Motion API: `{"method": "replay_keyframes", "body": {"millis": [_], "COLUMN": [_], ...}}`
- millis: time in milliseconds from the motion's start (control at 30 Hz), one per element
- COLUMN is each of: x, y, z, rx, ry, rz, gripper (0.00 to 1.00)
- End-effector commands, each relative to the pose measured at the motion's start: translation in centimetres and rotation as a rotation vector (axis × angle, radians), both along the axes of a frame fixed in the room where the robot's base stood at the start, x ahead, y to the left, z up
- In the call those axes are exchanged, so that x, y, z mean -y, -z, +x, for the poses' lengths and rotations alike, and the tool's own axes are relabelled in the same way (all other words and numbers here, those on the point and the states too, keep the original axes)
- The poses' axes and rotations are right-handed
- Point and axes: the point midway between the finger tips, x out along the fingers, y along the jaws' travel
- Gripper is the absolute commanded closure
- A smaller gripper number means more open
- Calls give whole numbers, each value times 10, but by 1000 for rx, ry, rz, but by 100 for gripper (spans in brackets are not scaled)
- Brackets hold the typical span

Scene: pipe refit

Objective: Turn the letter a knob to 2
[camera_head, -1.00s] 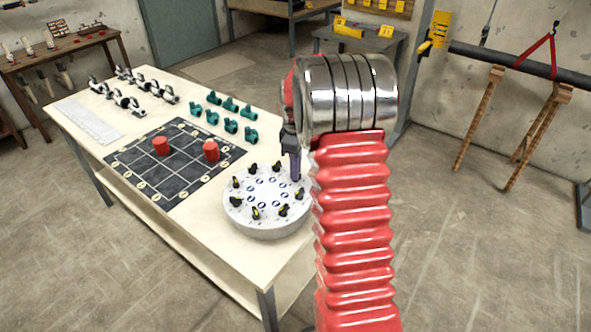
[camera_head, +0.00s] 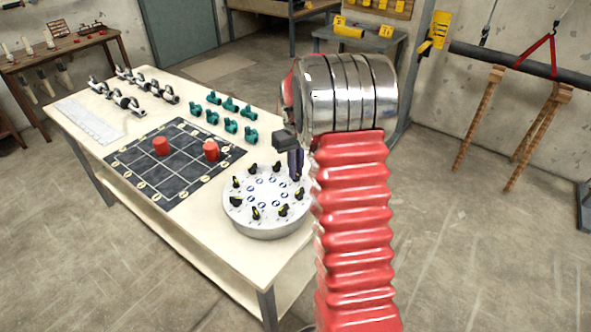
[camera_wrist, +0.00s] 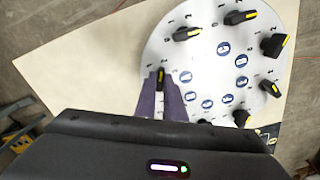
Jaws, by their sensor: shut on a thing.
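A round white dial plate (camera_head: 268,220) stands on the near right of the table, with a ring of black knobs with yellow marks around small blue symbols. My gripper (camera_head: 296,172) points down at the plate's right side, partly hidden by my red arm. In the wrist view, the purple fingers of my gripper (camera_wrist: 161,88) are shut on one black knob (camera_wrist: 161,77), one finger on each side. The yellow mark of this knob shows between the fingertips. Its letter is too small to read. Other knobs, such as one black knob (camera_wrist: 187,33), stand clear of the fingers.
A dark grid mat (camera_head: 178,178) with two red cylinders (camera_head: 161,146) lies left of the plate. Several green fittings (camera_head: 231,126) and metal fittings (camera_head: 127,102) stand farther back on the table (camera_head: 185,225). Neighbouring knobs sit close around the plate's rim.

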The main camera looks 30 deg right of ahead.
Motion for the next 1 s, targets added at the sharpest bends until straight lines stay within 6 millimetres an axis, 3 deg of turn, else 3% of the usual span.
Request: {"method": "replay_keyframes", "body": {"millis": [633, 667, 700, 900, 1000], "x": [0, 0, 0, 0, 0], "y": [-1, -1, -1, 0, 0], "z": [0, 1, 0, 0, 0], "rx": [2, 2, 2, 1, 1], "ry": [69, 69, 69, 69, 69], "rz": [0, 0, 0, 0, 0], "gripper": [100, 89, 86, 72, 72]}}
